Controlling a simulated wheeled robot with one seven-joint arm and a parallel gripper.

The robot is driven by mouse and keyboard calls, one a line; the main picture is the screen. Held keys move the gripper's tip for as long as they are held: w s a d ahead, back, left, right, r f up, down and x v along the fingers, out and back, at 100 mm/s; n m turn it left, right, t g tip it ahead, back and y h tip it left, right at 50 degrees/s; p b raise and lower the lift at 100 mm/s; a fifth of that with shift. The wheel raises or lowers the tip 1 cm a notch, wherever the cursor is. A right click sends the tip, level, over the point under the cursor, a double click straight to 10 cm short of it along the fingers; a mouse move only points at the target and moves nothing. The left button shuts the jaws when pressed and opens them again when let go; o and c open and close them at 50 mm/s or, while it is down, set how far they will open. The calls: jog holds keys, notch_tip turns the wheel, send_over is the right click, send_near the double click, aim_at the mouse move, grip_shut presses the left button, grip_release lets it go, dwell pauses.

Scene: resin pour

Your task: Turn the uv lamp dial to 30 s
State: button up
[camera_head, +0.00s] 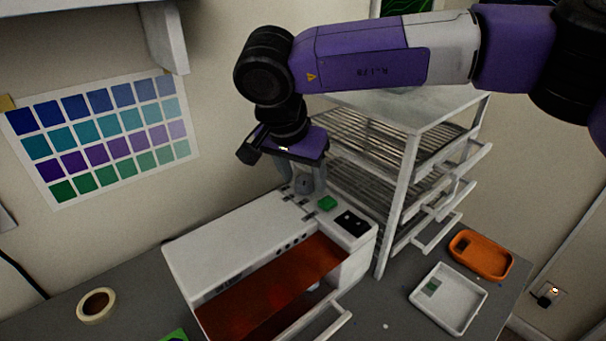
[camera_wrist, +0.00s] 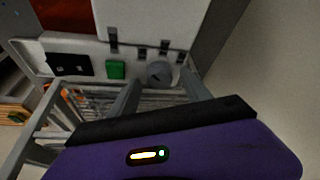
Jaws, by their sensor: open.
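The uv lamp (camera_head: 235,245) is a white box with an orange-brown window, standing on the grey table. Its dial is a round grey knob (camera_wrist: 160,74) on the top panel, beside a green button (camera_wrist: 116,69) and a black panel (camera_wrist: 69,64). In the head view the green button (camera_head: 327,203) shows, and the dial (camera_head: 303,184) is partly covered by my gripper. My gripper (camera_head: 305,188) points down over the dial, its fingers apart on either side of it. I cannot tell whether they touch it. The dial's setting is too small to read.
A white drying rack (camera_head: 410,170) with wire shelves stands close to the right of my gripper. A white tray (camera_head: 448,299) and an orange tray (camera_head: 481,254) lie at the right. A tape roll (camera_head: 96,305) lies at the left. A colour chart (camera_head: 100,138) hangs on the wall.

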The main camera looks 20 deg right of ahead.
jog(key=shift+f, duration=0.2)
grip_shut()
